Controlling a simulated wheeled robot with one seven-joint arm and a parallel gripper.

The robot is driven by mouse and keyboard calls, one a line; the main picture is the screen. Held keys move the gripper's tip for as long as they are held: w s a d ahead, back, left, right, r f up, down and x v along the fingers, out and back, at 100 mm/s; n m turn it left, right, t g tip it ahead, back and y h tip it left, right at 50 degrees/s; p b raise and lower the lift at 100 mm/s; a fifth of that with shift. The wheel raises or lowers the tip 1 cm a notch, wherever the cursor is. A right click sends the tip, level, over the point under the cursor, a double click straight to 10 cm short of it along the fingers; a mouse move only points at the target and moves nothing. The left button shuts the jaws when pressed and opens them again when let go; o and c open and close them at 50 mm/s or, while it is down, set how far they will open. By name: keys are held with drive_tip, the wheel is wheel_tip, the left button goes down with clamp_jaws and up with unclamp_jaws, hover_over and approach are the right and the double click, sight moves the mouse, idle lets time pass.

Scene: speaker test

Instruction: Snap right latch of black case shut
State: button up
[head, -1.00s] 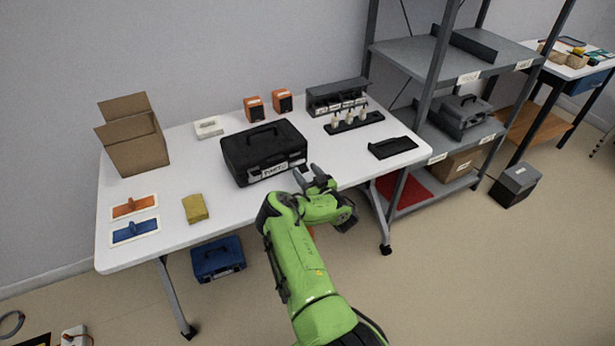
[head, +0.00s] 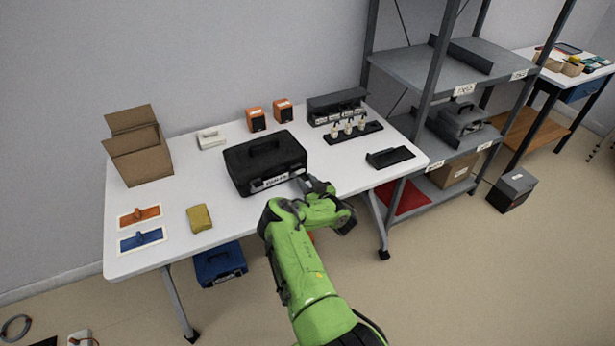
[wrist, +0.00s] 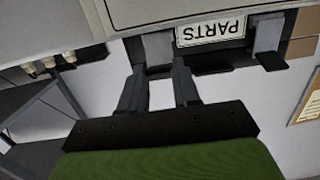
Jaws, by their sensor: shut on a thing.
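The black case (head: 262,155) lies closed on the white table, with a PARTS label (wrist: 210,30) on its front. The wrist view shows it upside down. The case's right latch (wrist: 157,47) is a grey tab at the left in that view. The other latch (wrist: 268,33) is at the right, with a dark flap below it. My gripper (head: 312,182) is at the front right of the case. In the wrist view my gripper (wrist: 159,72) has its two fingers at either side of the right latch, shut on it. The fingertips partly hide the latch's lower part.
A yellow sponge-like block (head: 199,218), two trowel-like tools and an open cardboard box (head: 140,155) stand there. A black tray (head: 390,157) lies to the right. A shelf rack (head: 440,72) stands beyond the table.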

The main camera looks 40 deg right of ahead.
sight(302, 176)
drive_tip(key=r+g+p, duration=0.1)
drive_tip(key=p, duration=0.2)
drive_tip(key=r+g+p, duration=0.1)
drive_tip(key=p, duration=0.2)
drive_tip(key=shift+w+r, duration=0.25)
drive_tip(key=g+p, duration=0.1)
drive_tip(key=p, duration=0.1)
drive_tip(key=w+r+g+p, duration=0.1)
drive_tip(key=p, duration=0.2)
drive_tip(key=shift+d+y, duration=0.15)
drive_tip(key=shift+y, duration=0.25)
drive_tip(key=shift+w+d+r+g+p, duration=0.15)
drive_tip(key=shift+w+g+p, duration=0.15)
drive_tip(key=shift+g+p, duration=0.35)
drive_tip(key=shift+w+r+g+y+b, duration=0.15)
drive_tip(key=shift+w+g+y+b, duration=0.3)
drive_tip(key=shift+g, duration=0.4)
drive_tip(key=o, duration=1.1)
drive_tip(key=shift+w, duration=0.1)
drive_tip(key=shift+c, duration=0.2)
